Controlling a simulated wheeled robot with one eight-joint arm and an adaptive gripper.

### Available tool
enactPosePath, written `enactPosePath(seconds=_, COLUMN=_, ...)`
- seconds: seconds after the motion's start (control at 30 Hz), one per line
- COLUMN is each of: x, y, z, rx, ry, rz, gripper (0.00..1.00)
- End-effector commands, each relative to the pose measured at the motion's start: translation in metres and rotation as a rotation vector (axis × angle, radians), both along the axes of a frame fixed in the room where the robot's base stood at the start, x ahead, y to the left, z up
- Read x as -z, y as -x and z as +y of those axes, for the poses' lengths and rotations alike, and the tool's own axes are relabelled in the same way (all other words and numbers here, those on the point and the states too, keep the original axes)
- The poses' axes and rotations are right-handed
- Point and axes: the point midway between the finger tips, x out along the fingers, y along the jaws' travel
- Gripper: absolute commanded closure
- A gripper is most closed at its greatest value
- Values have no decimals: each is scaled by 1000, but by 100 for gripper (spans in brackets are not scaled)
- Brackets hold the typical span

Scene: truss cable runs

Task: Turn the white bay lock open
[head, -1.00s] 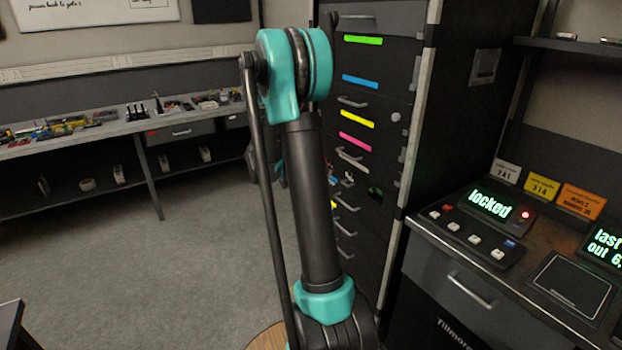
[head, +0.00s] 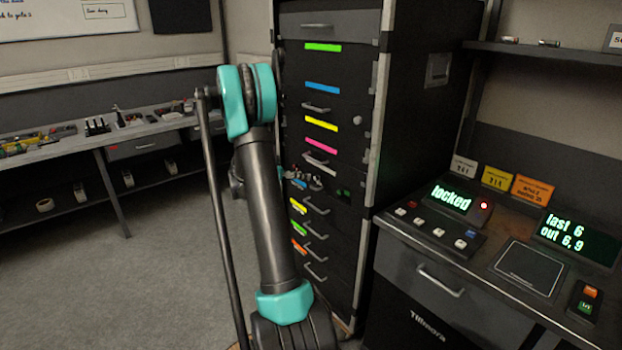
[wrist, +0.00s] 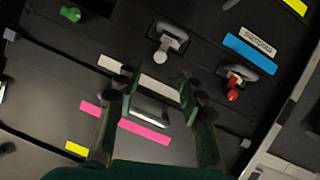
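The white bay lock (wrist: 166,46) is a pale knob with a small lever, in the upper middle of the wrist view. A white label strip (wrist: 138,74) lies just below it. My gripper (wrist: 158,82) is open and empty, its two dark fingers pointing up the picture. The lock shows beyond the fingertips, apart from them and roughly in line with the gap. A drawer handle (wrist: 149,114) shows between the fingers. In the head view, my gripper is small by the cabinet front, and I cannot make out the white lock there.
A red lock (wrist: 233,88) lies right and a green lock (wrist: 70,13) upper left. The dark drawer cabinet (head: 330,70) has several coloured strips and protruding handles. On the right, a console display (head: 451,198) reads "locked" beside a red light. Open floor (head: 150,260) lies left.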

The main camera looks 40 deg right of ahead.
Motion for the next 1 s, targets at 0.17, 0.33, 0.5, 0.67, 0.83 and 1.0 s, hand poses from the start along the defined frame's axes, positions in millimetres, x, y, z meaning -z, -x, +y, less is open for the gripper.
enactPosePath(seconds=0.17, x=12, y=1, z=-30, rx=2, ry=0, rz=1, gripper=61)
enactPosePath(seconds=0.33, x=19, y=1, z=-47, rx=1, ry=0, rz=0, gripper=61)
enactPosePath(seconds=0.5, x=21, y=2, z=-54, rx=0, ry=0, rz=0, gripper=61)
enactPosePath(seconds=0.67, x=22, y=2, z=-55, rx=-1, ry=0, rz=0, gripper=61)
enactPosePath(seconds=0.83, x=22, y=2, z=-54, rx=0, ry=0, rz=0, gripper=71)
enactPosePath(seconds=1.0, x=22, y=2, z=-54, rx=0, ry=0, rz=0, gripper=92)
